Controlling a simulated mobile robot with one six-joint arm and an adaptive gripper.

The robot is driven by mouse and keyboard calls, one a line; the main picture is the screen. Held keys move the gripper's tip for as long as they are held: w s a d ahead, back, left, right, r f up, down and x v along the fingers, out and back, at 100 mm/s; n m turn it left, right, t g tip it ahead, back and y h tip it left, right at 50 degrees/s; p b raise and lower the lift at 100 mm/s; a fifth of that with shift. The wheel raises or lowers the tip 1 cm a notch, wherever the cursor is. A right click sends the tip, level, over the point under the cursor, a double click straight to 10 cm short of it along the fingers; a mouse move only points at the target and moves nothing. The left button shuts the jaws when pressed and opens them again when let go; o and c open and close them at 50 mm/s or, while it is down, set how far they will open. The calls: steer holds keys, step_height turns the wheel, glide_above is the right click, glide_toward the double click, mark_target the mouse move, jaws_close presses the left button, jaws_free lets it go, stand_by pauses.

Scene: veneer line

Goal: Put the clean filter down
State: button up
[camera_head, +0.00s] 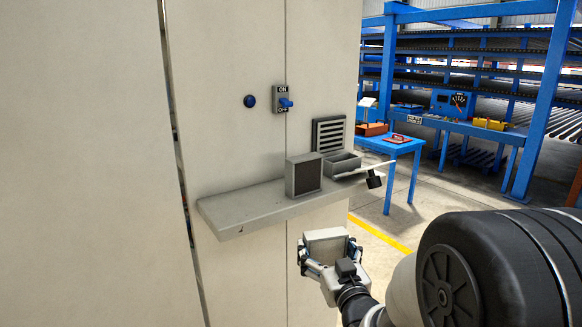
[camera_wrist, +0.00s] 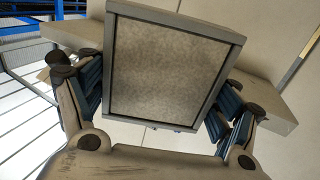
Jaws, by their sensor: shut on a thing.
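The clean filter (camera_head: 325,240) is a box with a grey frame and a pale, speckled face. That face fills the middle of the wrist view (camera_wrist: 172,70), slightly tilted. My gripper (camera_head: 328,256) is shut on the clean filter, with blue-padded fingers on both sides of it. It holds the filter in front of and below the right part of the grey shelf (camera_head: 245,208), apart from it in the head view. A second filter (camera_head: 304,176) with a dark face stands upright on the shelf. The underside of the held filter is hidden.
A small open-topped grey housing (camera_head: 343,163) sits on the shelf right of the dark filter, below a louvred vent (camera_head: 329,134). The cabinet carries a blue ON/OFF switch (camera_head: 284,102) and a blue knob (camera_head: 250,101). The shelf's left half is bare. A blue table (camera_head: 390,147) stands behind.

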steer(key=s+d+f+m+h+b, duration=0.2)
steer(key=d+f, duration=0.4)
steer(key=f, duration=0.5)
steer(key=shift+s+d+m+h+b, duration=0.15)
steer(key=shift+m+h+b, duration=0.15)
steer(key=shift+h+b, duration=0.6)
